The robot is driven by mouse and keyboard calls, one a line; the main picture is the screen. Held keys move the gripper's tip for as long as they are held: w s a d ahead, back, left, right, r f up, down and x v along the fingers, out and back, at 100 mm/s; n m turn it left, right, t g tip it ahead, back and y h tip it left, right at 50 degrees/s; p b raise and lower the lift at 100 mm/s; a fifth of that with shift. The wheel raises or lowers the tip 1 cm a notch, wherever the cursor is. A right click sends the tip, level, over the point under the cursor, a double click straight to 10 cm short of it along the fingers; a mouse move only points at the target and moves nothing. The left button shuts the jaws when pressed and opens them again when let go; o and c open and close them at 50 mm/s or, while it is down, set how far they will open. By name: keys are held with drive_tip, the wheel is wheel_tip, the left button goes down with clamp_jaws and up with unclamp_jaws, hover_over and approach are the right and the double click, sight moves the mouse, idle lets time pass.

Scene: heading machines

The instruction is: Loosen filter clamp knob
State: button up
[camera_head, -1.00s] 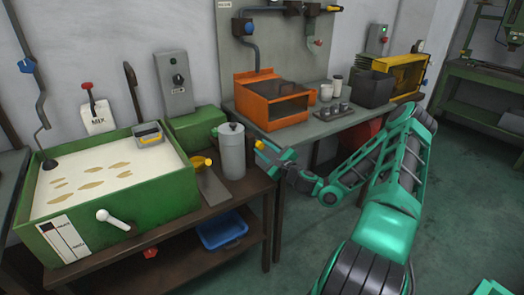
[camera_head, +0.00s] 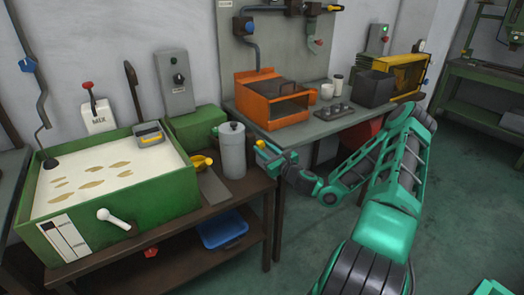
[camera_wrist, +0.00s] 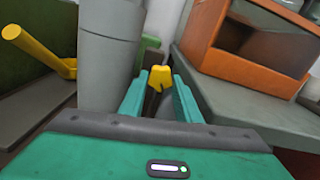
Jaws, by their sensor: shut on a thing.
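The yellow clamp knob (camera_wrist: 160,77) is between the two teal fingers of my gripper (camera_wrist: 159,92) in the wrist view. The fingers are shut on it, and its lobed yellow end shows beyond them. In the head view the yellow knob (camera_head: 261,144) shows at the tip of my gripper (camera_head: 265,153), just right of a grey cylindrical canister (camera_head: 232,150). The canister also stands close on the left in the wrist view (camera_wrist: 110,50). The knob's lower part and its mounting are partly hidden by the fingers.
A yellow handle (camera_head: 201,161) sticks out left of the canister. A green tank (camera_head: 140,205) with pale liquid stands further left on the brown bench. An orange open-fronted box (camera_head: 272,100) stands on the grey bench (camera_head: 330,122) behind. The floor around my arm is clear.

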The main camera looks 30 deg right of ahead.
drive_tip(key=shift+f, duration=0.25)
drive_tip(key=o, duration=0.7)
drive_tip(key=shift+o, duration=0.4)
drive_tip(key=shift+r, duration=0.1)
drive_tip(key=s, duration=1)
drive_tip(key=shift+s+d, duration=0.15)
drive_tip(key=shift+s, duration=0.2)
